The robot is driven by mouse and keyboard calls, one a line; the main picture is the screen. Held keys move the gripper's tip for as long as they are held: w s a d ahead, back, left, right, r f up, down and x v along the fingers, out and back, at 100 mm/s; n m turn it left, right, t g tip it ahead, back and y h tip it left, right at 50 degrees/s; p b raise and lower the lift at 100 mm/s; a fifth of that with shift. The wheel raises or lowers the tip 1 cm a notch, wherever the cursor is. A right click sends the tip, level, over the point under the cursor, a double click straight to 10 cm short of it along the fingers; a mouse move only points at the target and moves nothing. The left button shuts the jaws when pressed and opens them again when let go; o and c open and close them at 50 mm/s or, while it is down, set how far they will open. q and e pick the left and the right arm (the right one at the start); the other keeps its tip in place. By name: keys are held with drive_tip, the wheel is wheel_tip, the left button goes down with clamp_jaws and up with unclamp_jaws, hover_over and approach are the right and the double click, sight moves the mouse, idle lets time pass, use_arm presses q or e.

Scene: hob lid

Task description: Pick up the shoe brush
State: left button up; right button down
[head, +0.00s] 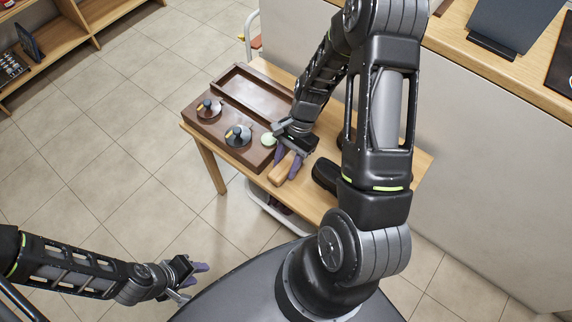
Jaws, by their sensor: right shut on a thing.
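The shoe brush (281,174), a light wooden block, is at the wooden table's near edge in the head view. My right gripper (287,165) reaches down over it from the right. Its purple fingers lie on both sides of the brush and are shut on it. The arm hides the brush's far end, and I cannot tell whether the brush touches the table. My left gripper (190,281) is at the bottom left, over the floor and well away from the brush. Its fingers are apart and empty.
A dark brown box (198,127) on the table (421,158) carries two round dark pieces (238,135) and has an open compartment behind. A pale green round thing (268,139) is beside the brush. A black object (325,177) lies to the right, partly hidden by my arm.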

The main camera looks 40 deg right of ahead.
sight(286, 164)
wheel_tip(286, 164, up, 10)
drive_tip(key=shift+f+p, duration=0.1)
drive_tip(key=shift+p, duration=0.45)
drive_tip(key=c, duration=1.5)
unclamp_jaws()
drive_tip(key=c, duration=0.6)
drive_tip(key=shift+o, duration=0.2)
drive_tip(key=w+a+r+n+g, duration=0.1)
drive_tip(key=w+a+r+n, duration=0.3)
drive_tip(key=w+a+r, duration=0.4)
drive_tip(key=w+r, duration=0.1)
drive_tip(key=w, duration=0.1)
drive_tip(key=shift+w+a+r+n+g+h, duration=0.3)
drive_tip(key=shift+w+a+r+h, duration=0.05)
drive_tip(key=shift+a+r+h, duration=0.05)
